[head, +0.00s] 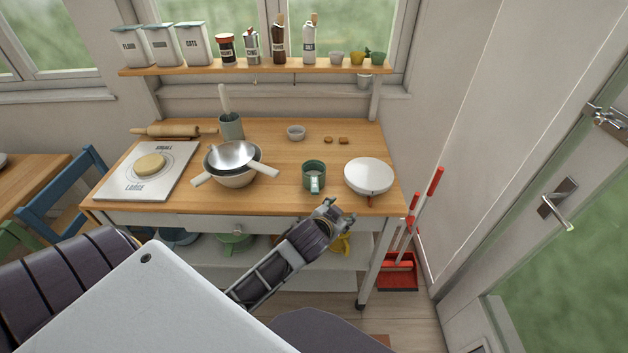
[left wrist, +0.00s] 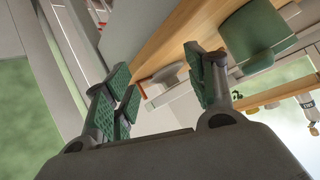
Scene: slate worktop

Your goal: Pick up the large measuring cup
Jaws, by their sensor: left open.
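A dark green cup (head: 313,170) with a pale green handle facing the front stands upright on the wooden worktop, right of centre. It also shows large at the upper right of the left wrist view (left wrist: 255,35). I see no measuring marks on it, so I cannot tell whether it is the large measuring cup. Small grey (head: 337,57), yellow (head: 357,58) and green (head: 377,58) cups stand at the right end of the shelf. My left gripper (head: 336,211) is open and empty at the worktop's front edge, below and right of the dark green cup. My right gripper is out of view.
A white round dish (head: 368,174) stands to the right of the cup. Nested bowls (head: 232,156), a utensil crock (head: 230,127) and a white board (head: 148,172) fill the left. A small bowl (head: 296,132) stands behind. The worktop (head: 360,210) is bare between cup and dish.

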